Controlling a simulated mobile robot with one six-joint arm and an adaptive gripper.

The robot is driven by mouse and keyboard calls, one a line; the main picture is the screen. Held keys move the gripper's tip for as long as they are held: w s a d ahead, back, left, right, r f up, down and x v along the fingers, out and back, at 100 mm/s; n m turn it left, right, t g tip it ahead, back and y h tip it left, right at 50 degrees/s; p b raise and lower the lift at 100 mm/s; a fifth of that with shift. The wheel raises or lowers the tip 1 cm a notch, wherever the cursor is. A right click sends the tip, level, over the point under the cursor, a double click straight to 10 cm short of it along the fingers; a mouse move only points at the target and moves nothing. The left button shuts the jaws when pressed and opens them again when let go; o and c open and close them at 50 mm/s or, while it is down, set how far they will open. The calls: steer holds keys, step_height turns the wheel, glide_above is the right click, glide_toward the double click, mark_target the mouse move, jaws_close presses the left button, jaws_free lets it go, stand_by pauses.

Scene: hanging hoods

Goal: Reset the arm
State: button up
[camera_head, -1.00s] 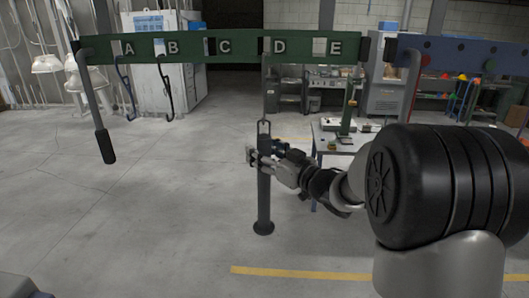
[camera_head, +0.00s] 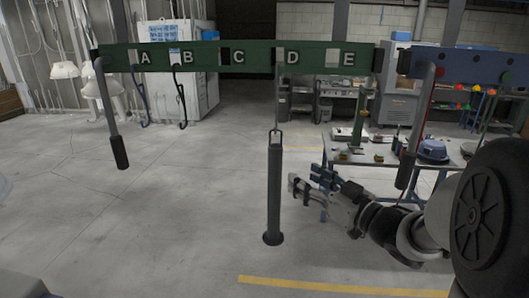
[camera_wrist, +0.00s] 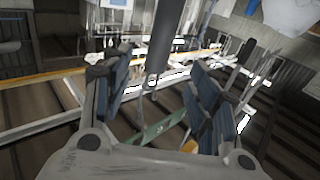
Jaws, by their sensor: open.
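My gripper (camera_head: 302,188) is to the right of a dark grey hanging cylinder (camera_head: 275,190), with a gap between them in the head view. The cylinder hangs upright by a loop and thin hanger below the D slot of a green rail (camera_head: 214,59) lettered A to E. In the wrist view my gripper (camera_wrist: 160,98) has its blue-padded fingers spread apart with nothing held between them. A dark upright bar (camera_wrist: 165,38), apparently the cylinder, shows beyond the fingers. My arm runs in from the lower right of the head view.
Dark hooks hang below A (camera_head: 141,95) and B (camera_head: 180,95). A bent bar with a black grip (camera_head: 120,152) hangs at the rail's left end, another (camera_head: 405,168) near the blue rail (camera_head: 470,66). A worktable (camera_head: 385,154) stands behind my arm. The floor at left is clear.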

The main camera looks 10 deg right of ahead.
steer(key=s+d+f+m+g+h+b, duration=0.25)
steer(key=s+f+h+b, duration=0.2)
steer(key=f+b, duration=0.25)
steer(key=s+d+f+m+g+h+b, duration=0.1)
steer(key=s+f+m+h+b, duration=0.2)
steer(key=f+h+b, duration=0.3)
steer(key=s+a+f+g+y+b, duration=0.1)
steer(key=s+a+f+g+b, duration=0.3)
steer(key=s+f, duration=0.5)
steer(key=s+a+f+g+y+b, duration=0.1)
steer(key=s+a+f+g+b, duration=0.2)
steer(key=s+f, duration=0.6)
steer(key=s+a+b, duration=0.2)
steer(key=s+a, duration=0.1)
steer(key=s, duration=0.1)
steer(key=shift+s+a+g, duration=0.35)
